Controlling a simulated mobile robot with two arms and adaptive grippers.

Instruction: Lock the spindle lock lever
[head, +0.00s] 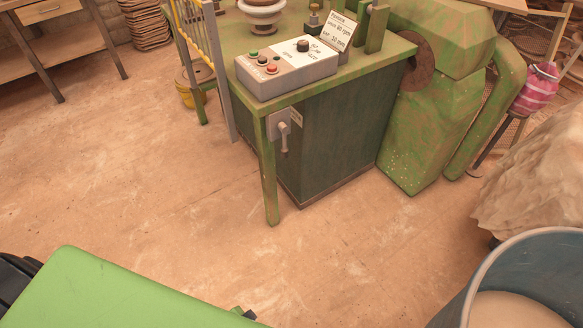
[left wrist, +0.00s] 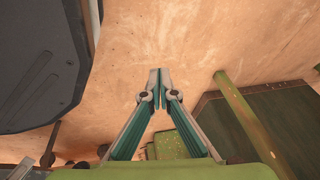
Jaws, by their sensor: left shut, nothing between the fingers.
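The spindle lock lever (head: 284,143) is a small grey handle on a grey plate (head: 279,124), fixed near the front corner of the green machine. The handle hangs downward, and a small label sits beside it. My left gripper (left wrist: 154,76) is shut and empty in the left wrist view, with bare floor beyond its tips. In the head view my green left arm comes in at the bottom left, well apart from the lever. The lever cannot be made out in the left wrist view. My right gripper is not in view.
A control box (head: 286,67) with buttons and a knob stands on the machine top above the lever. A green leg (head: 268,180) is just below it; this leg also seems to show in the left wrist view (left wrist: 243,112). A blue tub (head: 470,290) stands bottom right. Floor between is clear.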

